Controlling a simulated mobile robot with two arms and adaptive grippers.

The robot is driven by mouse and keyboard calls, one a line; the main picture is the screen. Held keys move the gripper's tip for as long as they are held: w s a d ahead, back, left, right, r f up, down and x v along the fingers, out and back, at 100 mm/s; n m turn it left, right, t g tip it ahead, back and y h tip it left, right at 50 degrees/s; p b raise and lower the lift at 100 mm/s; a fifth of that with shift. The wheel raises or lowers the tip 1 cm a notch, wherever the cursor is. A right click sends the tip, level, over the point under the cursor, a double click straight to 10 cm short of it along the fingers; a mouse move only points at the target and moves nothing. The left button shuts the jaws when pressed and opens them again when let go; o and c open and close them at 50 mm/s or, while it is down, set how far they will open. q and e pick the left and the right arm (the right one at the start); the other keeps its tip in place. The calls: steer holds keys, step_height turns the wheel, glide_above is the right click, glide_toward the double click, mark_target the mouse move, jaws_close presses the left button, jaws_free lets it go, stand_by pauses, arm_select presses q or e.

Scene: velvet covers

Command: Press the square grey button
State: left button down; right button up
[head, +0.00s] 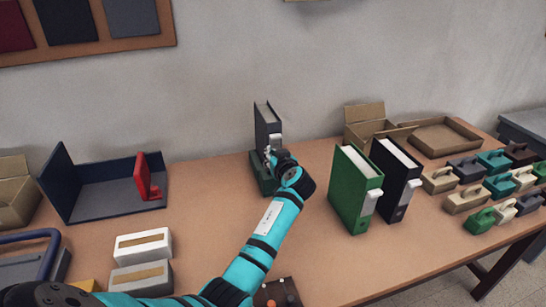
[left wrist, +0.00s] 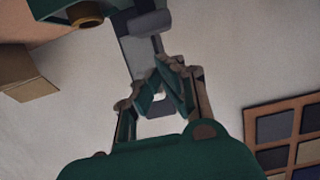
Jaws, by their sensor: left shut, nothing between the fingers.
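My left gripper (head: 268,155) is shut and empty. In the left wrist view the fingertips (left wrist: 168,78) meet in front of a grey surface (left wrist: 136,55), with a small pale patch (left wrist: 158,97) showing between the fingers. I cannot tell whether they touch it. No square grey button can be made out for certain; the gripper covers part of the block's front. My right gripper is not in view.
A green binder (head: 350,190) and a black binder (head: 393,180) stand right of my arm. A navy open holder (head: 90,195) with a red piece (head: 146,178) is at left. A small brown box with knobs (head: 278,293) is near the front. Several handled blocks fill the right.

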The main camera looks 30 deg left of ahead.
arm_select(q)
steer(key=shift+f, duration=0.85)
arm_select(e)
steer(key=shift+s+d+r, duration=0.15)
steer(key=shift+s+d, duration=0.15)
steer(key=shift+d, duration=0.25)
